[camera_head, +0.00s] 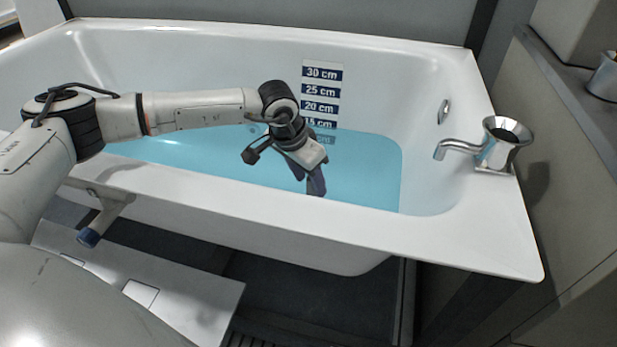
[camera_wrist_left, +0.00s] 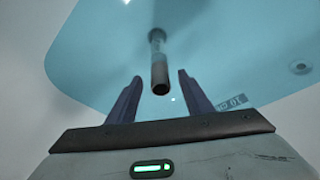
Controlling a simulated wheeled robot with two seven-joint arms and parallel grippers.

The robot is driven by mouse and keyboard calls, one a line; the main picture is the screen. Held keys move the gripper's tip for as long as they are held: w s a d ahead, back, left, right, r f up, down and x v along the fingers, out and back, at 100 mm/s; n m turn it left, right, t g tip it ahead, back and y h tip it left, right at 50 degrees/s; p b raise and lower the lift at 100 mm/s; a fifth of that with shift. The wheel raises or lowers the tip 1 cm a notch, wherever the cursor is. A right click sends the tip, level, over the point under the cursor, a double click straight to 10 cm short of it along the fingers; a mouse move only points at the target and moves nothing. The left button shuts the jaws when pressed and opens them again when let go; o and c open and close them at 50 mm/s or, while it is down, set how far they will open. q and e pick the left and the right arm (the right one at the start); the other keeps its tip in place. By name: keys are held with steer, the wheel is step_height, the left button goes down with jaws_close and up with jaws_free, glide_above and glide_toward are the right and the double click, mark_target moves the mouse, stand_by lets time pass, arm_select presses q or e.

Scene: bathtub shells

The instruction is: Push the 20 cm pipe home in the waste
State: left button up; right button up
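The pipe (camera_wrist_left: 159,72) shows in the left wrist view as a grey tube with a dark end nearest the camera. Its far end meets a pale fitting, probably the waste (camera_wrist_left: 156,36), under blue water; how deep it sits there I cannot tell. My left gripper (camera_wrist_left: 160,75) is open, with a dark finger on each side of the pipe's near end and gaps visible on both sides. In the head view my left gripper (camera_head: 314,188) points down over the water in the tub and hides the pipe.
The white bathtub (camera_head: 230,205) holds blue water (camera_head: 365,165). A depth scale (camera_head: 320,90) is on its back wall. A chrome spout (camera_head: 460,147) and a flared chrome fitting (camera_head: 505,135) stand on the right rim. Open water lies right of the gripper.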

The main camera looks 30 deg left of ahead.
arm_select(q)
steer(key=shift+f, duration=0.2)
arm_select(e)
steer(key=shift+f, duration=0.8)
arm_select(q)
steer(key=shift+r+p, duration=0.3)
steer(key=shift+r, duration=0.25)
steer(key=p+v, duration=0.2)
steer(key=v, duration=0.7)
steer(key=shift+s+r, duration=0.25)
arm_select(e)
step_height(320, 180, up, 3)
steer(key=shift+a+r, duration=0.1)
arm_select(q)
steer(key=shift+a+r, duration=0.1)
arm_select(e)
steer(key=shift+r, duration=0.1)
